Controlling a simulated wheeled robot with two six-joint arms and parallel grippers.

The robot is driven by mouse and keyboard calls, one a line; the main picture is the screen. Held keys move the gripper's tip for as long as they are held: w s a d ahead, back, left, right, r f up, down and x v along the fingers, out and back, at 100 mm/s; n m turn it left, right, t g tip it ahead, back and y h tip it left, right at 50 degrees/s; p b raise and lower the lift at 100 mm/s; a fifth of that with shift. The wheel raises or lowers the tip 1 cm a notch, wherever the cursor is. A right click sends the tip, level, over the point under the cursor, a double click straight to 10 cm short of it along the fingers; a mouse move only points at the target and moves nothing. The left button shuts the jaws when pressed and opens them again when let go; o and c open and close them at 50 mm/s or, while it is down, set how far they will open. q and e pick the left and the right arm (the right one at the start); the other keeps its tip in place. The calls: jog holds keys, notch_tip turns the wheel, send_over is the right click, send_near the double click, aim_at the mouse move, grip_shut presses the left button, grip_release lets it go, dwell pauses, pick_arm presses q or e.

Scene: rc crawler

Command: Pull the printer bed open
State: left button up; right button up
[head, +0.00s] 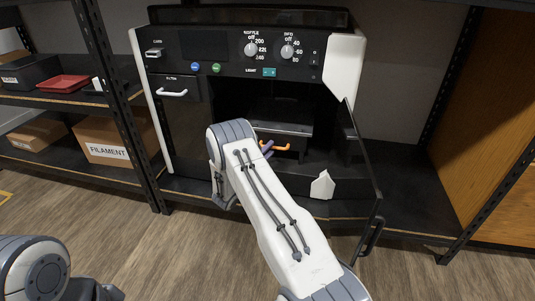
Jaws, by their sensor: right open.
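The printer (190,90) is a black and white machine on a shelf, with its front door open to the right. Inside its dark chamber is the black printer bed (285,128). An orange handle-like piece (283,147) shows at the bed's front, with a small purple piece (267,148) beside it. My right arm reaches up across the chamber opening and covers part of it. My right gripper (223,198) is mostly hidden behind the arm, near the opening's lower left; it is open, and I see nothing held. My left gripper is out of view.
The open glass door (365,175), with a dark handle (372,236), stands right of my right arm. A white drawer handle (173,93) is at the printer's left. Shelves at left hold a red tray (63,84) and a filament box (108,143). Wooden floor lies in front.

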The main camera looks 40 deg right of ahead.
grip_shut()
dwell(1.4)
